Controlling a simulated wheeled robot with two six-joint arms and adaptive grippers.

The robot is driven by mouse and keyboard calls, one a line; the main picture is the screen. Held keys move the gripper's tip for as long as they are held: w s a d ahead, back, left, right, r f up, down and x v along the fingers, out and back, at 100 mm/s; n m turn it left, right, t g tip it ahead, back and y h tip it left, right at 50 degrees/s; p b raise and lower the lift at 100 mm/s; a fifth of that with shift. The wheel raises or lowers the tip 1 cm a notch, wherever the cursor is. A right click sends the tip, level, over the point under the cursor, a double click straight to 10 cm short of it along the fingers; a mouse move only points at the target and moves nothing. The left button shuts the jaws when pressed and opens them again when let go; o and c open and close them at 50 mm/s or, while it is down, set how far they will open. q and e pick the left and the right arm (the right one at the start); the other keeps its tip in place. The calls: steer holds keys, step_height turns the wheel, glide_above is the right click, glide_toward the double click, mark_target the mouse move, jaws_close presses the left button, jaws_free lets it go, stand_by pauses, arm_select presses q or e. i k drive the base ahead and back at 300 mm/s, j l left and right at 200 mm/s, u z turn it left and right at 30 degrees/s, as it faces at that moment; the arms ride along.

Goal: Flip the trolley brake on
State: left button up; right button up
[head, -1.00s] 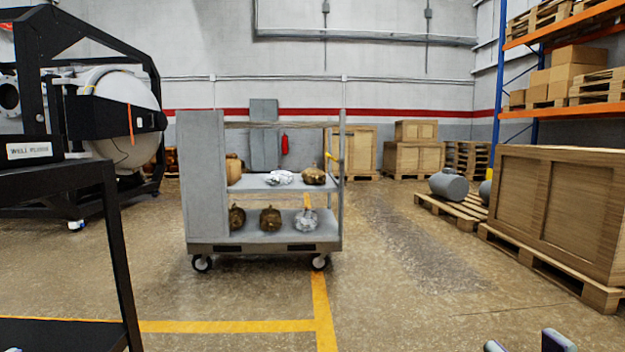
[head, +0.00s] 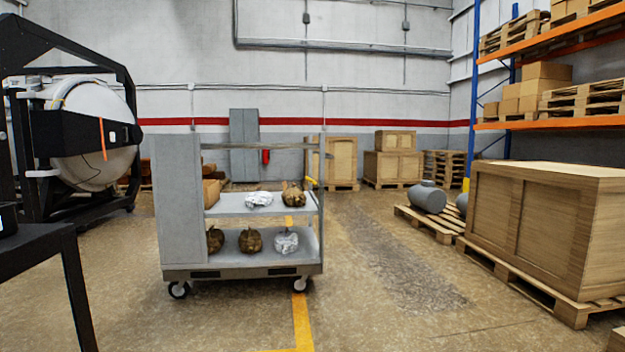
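The grey trolley (head: 242,270) stands upright on the floor in the middle of the head view, a few steps ahead. It has a tall panel (head: 180,200) on its left and two shelves with brown and silvery lumps. Black caster wheels show at its lower left (head: 178,289) and lower right (head: 301,284). Neither of my grippers is in view.
A wooden crate (head: 535,225) on a pallet stands at the right. The floor before the trolley and to its right is clear.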

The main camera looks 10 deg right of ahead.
mark_target(314, 182)
steer(key=i+l, duration=0.2)
steer(key=i, duration=0.25)
steer(key=i+l, duration=0.2)
steer(key=i, duration=0.3)
steer(key=i+l, duration=0.2)
steer(key=i, duration=0.25)
steer(key=i+l, duration=0.2)
steer(key=i, duration=0.3)
steer(key=i+l, duration=0.2)
steer(key=i, duration=0.25)
